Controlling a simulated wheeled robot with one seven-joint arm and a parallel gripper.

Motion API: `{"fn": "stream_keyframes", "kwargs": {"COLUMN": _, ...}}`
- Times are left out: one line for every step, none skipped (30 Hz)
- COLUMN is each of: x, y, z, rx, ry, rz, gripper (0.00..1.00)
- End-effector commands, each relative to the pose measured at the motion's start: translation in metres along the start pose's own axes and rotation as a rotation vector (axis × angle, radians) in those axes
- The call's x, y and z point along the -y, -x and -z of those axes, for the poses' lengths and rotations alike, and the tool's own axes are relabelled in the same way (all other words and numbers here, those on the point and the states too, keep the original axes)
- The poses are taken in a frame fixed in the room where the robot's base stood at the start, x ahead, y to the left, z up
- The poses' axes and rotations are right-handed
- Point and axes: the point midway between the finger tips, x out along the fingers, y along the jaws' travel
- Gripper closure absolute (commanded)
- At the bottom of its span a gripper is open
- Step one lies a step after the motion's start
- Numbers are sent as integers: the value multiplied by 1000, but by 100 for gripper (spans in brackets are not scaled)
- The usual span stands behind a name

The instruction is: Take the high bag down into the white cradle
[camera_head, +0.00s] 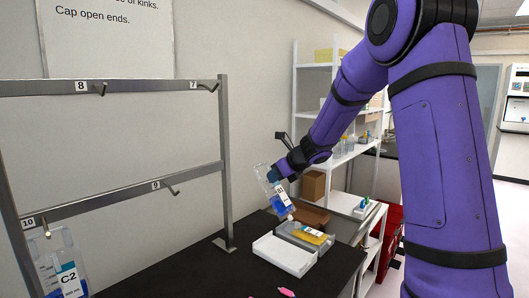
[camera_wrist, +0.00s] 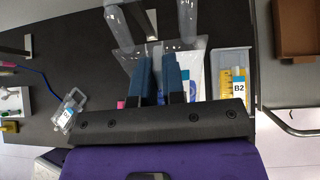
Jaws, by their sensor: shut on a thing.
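My gripper (camera_head: 275,174) is shut on a clear bag (camera_head: 278,199) with blue liquid and a white label. The bag hangs tilted in the air, above and slightly left of the work surface trays. In the wrist view, my blue fingers (camera_wrist: 159,78) pinch the bag's clear top (camera_wrist: 192,46); its lower part is mostly hidden by the fingers. The white cradle (camera_head: 284,255) lies on the dark bench below the bag and looks empty in the head view. The bag is apart from it.
A grey tray (camera_head: 328,248) beside the cradle holds a yellow bag labelled B2 (camera_wrist: 238,92). The metal rack (camera_head: 226,160) stands left, with bare hooks 7, 8 and 9. Bag C2 (camera_head: 70,278) hangs at hook 10. A pink item (camera_head: 287,292) lies at the front.

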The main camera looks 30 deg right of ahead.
Motion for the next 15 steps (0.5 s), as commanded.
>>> {"fn": "stream_keyframes", "kwargs": {"x": 9, "y": -8, "z": 13, "rx": -39, "ry": -9, "rz": 8, "gripper": 100}}
{"fn": "stream_keyframes", "kwargs": {"x": 13, "y": -12, "z": 19, "rx": -59, "ry": -12, "rz": 12, "gripper": 100}}
{"fn": "stream_keyframes", "kwargs": {"x": 19, "y": -17, "z": 28, "rx": -84, "ry": -17, "rz": 19, "gripper": 100}}
{"fn": "stream_keyframes", "kwargs": {"x": 23, "y": -20, "z": 33, "rx": -101, "ry": -20, "rz": 22, "gripper": 100}}
{"fn": "stream_keyframes", "kwargs": {"x": 26, "y": -22, "z": 38, "rx": -117, "ry": -22, "rz": 24, "gripper": 100}}
{"fn": "stream_keyframes", "kwargs": {"x": 30, "y": -26, "z": 45, "rx": -135, "ry": -27, "rz": 28, "gripper": 100}}
{"fn": "stream_keyframes", "kwargs": {"x": 32, "y": -27, "z": 48, "rx": -147, "ry": -28, "rz": 30, "gripper": 100}}
{"fn": "stream_keyframes", "kwargs": {"x": 34, "y": -29, "z": 52, "rx": -157, "ry": -29, "rz": 32, "gripper": 100}}
{"fn": "stream_keyframes", "kwargs": {"x": 36, "y": -31, "z": 56, "rx": -168, "ry": -32, "rz": 34, "gripper": 100}}
{"fn": "stream_keyframes", "kwargs": {"x": 38, "y": -32, "z": 58, "rx": -174, "ry": -33, "rz": 35, "gripper": 100}}
{"fn": "stream_keyframes", "kwargs": {"x": 39, "y": -33, "z": 60, "rx": -179, "ry": -33, "rz": 35, "gripper": 100}}
{"fn": "stream_keyframes", "kwargs": {"x": 40, "y": -34, "z": 61, "rx": -184, "ry": -34, "rz": 36, "gripper": 100}}
{"fn": "stream_keyframes", "kwargs": {"x": 40, "y": -35, "z": 63, "rx": -186, "ry": -35, "rz": 36, "gripper": 100}}
{"fn": "stream_keyframes", "kwargs": {"x": 41, "y": -35, "z": 64, "rx": -188, "ry": -36, "rz": 37, "gripper": 100}}
{"fn": "stream_keyframes", "kwargs": {"x": 41, "y": -36, "z": 65, "rx": -189, "ry": -35, "rz": 37, "gripper": 100}}
